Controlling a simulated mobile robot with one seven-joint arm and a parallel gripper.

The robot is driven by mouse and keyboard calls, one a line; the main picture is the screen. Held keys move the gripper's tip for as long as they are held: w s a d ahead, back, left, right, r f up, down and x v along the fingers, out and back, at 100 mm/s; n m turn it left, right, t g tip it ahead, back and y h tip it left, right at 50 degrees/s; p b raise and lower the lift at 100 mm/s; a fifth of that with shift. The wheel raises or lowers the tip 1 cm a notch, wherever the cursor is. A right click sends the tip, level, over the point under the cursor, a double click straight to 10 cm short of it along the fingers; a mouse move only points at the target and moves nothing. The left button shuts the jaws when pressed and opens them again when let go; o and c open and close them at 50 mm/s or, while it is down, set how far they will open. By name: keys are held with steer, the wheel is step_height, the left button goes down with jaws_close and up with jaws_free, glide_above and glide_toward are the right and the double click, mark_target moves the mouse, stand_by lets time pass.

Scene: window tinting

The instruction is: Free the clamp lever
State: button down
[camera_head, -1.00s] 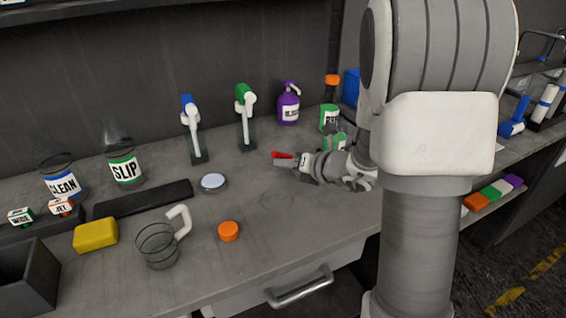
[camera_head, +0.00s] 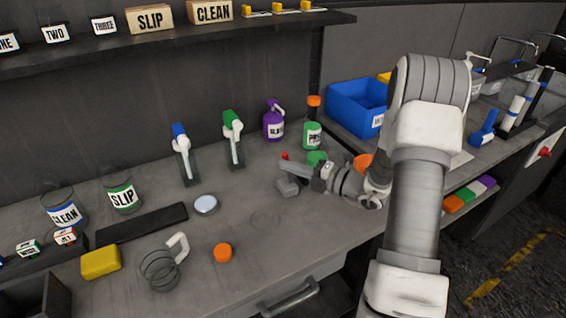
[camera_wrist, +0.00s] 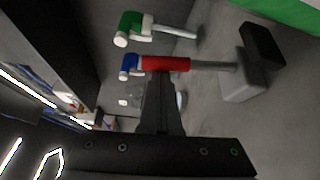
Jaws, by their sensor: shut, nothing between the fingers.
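The clamp lever has a red grip (camera_wrist: 168,63) and a grey shaft leading to a grey block with a black part (camera_wrist: 245,85) in the wrist view. My gripper (camera_wrist: 158,78) is shut and empty, with its fingertips by the red grip. I cannot tell whether they touch it. In the head view my gripper (camera_head: 284,167) is low over the worktop, with a small red bit of the lever (camera_head: 284,156) just behind it. The rest of the lever is hidden there. A grey block (camera_head: 288,187) sits just below the fingers.
A green-topped spray bottle (camera_head: 233,140) and a blue-topped one (camera_head: 183,155) stand left of my gripper. A purple bottle (camera_head: 273,125) and a green-labelled bottle (camera_head: 312,136) stand behind. A round lid (camera_head: 206,204) lies to the left.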

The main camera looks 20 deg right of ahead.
steer(key=shift+w+d+r+m+t+p, duration=0.15)
steer(key=shift+d+m+t+p, duration=0.35)
steer(key=shift+d+m+p, duration=0.35)
steer(key=shift+y, duration=0.3)
